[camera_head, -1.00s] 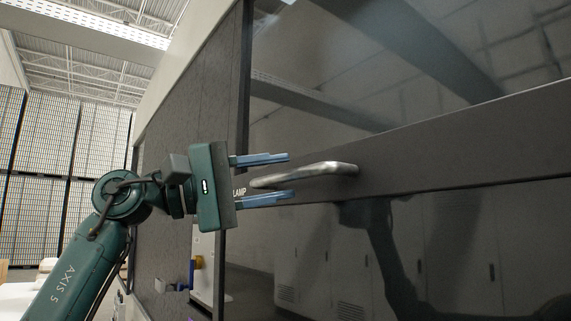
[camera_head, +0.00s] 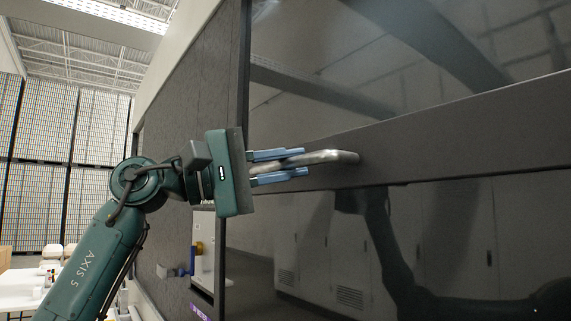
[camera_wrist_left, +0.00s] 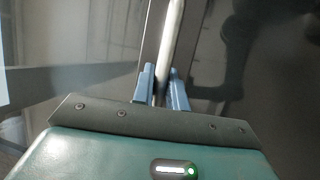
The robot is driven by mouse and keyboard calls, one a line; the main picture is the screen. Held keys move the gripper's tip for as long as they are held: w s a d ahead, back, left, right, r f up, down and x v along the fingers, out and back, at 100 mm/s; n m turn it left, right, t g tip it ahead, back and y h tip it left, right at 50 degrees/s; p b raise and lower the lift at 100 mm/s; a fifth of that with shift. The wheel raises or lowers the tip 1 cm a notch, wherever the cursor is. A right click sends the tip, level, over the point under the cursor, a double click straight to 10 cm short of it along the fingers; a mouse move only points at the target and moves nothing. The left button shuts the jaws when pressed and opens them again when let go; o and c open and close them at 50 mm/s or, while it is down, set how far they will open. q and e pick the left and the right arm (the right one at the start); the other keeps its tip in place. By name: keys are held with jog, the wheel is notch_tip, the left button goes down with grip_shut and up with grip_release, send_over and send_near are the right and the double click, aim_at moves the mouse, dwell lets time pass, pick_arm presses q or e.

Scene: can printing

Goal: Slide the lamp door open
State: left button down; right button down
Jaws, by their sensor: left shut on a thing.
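The lamp door (camera_head: 440,140) is a dark glossy panel with a wide grey band across it. A silver bar handle (camera_head: 338,156) is fixed on the band. My left gripper (camera_head: 290,164) comes in from the left, with its two blue fingers shut on the handle, one above and one below. In the left wrist view the handle (camera_wrist_left: 171,40) runs between the blue fingers (camera_wrist_left: 162,88). The handle's left end is partly hidden by the fingers and gripper body. My right gripper is not in view.
A dark textured panel (camera_head: 170,150) stands left of the door, behind my arm. A small blue and yellow fitting (camera_head: 190,262) juts out below my gripper. Tall pallet stacks (camera_head: 40,150) and a white table (camera_head: 25,285) are far back at left.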

aim_at(321, 316)
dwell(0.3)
